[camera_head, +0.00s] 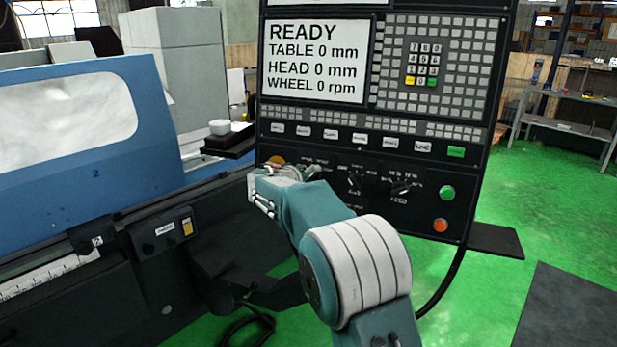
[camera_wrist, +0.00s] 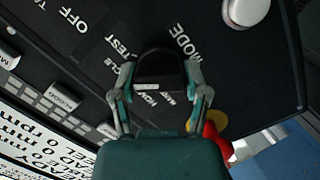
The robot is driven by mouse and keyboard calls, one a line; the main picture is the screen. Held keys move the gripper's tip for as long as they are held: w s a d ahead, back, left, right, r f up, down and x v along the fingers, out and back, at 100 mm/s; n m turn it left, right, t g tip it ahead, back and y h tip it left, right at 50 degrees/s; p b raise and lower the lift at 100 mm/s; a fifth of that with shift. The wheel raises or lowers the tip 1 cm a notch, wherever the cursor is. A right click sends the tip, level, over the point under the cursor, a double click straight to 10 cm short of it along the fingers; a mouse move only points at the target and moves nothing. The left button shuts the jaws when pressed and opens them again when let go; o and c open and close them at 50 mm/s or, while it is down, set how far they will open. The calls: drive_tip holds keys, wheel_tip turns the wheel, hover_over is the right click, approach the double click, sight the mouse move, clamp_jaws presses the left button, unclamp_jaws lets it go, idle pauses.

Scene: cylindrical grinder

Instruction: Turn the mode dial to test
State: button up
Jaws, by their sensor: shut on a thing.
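The mode dial (camera_wrist: 160,68) is a dark, rounded knob on the black control panel in the wrist view. My gripper (camera_wrist: 160,80) is shut on it, with one finger on each side. "MODE" is printed at its upper right and "TEST" at its upper left, with a partly hidden word ending in "CLE" just below "TEST". I cannot tell which label the dial's pointer faces. In the head view my gripper (camera_head: 291,171) is at the panel's lower left and hides the dial.
A red knob (camera_wrist: 214,139) on a yellow base sits close beside my right finger in the wrist view. Two other dark dials (camera_head: 355,184) and a green button (camera_head: 447,193) are further right on the panel. The screen (camera_head: 316,60) reads "READY". A blue machine cover (camera_head: 85,150) stands left.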

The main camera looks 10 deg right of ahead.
drive_tip(key=m, duration=0.2)
drive_tip(key=f+m+y, duration=0.1)
drive_tip(key=m, duration=0.1)
drive_tip(key=shift+d, duration=0.1)
drive_tip(key=shift+r, duration=0.15)
idle(0.5)
drive_tip(key=o, duration=1.1)
drive_tip(key=shift+r, duration=0.1)
drive_tip(key=shift+r, duration=0.1)
drive_tip(key=shift+s+a+r, duration=0.1)
drive_tip(key=shift+s+a, duration=0.15)
drive_tip(key=shift+a, duration=0.1)
drive_tip(key=v, duration=1.1)
drive_tip(key=shift+s+a, duration=0.1)
drive_tip(key=shift+s, duration=0.05)
